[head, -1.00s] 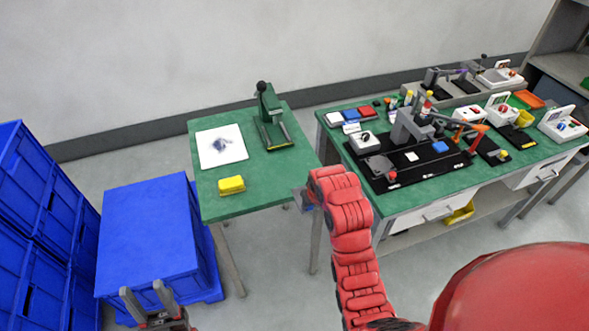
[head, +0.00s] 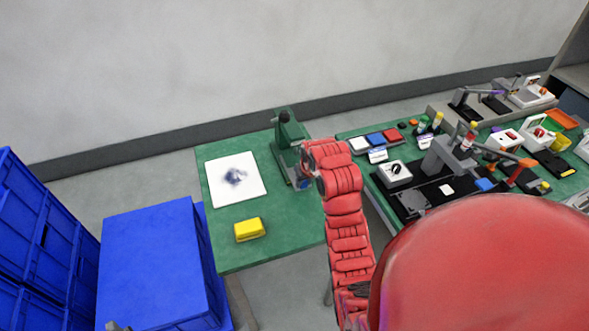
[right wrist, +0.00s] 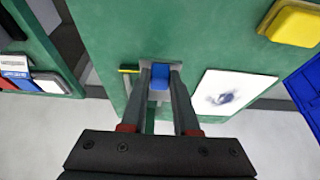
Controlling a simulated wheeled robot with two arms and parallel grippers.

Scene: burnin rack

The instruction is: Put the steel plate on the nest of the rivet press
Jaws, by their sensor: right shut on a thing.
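My right gripper (head: 304,180) is at the green rivet press (head: 284,128) on the small table, partly hiding its lower front. In the right wrist view its fingers (right wrist: 161,72) are shut on a small piece with a blue face (right wrist: 160,80), which I take for the steel plate. The fingers and my arm hide most of it. The press shows there only as a green and yellow edge (right wrist: 128,71). Its nest is hidden, and I cannot tell whether the piece touches it. Only a tip of my left gripper (head: 113,326) shows at the bottom edge.
A white sheet with a dark blot (head: 222,191) and a yellow block (head: 249,230) lie on the green small table (head: 285,235). Blue crates (head: 150,255) stand at the left. A crowded bench (head: 350,135) with switches and fixtures is at the right.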

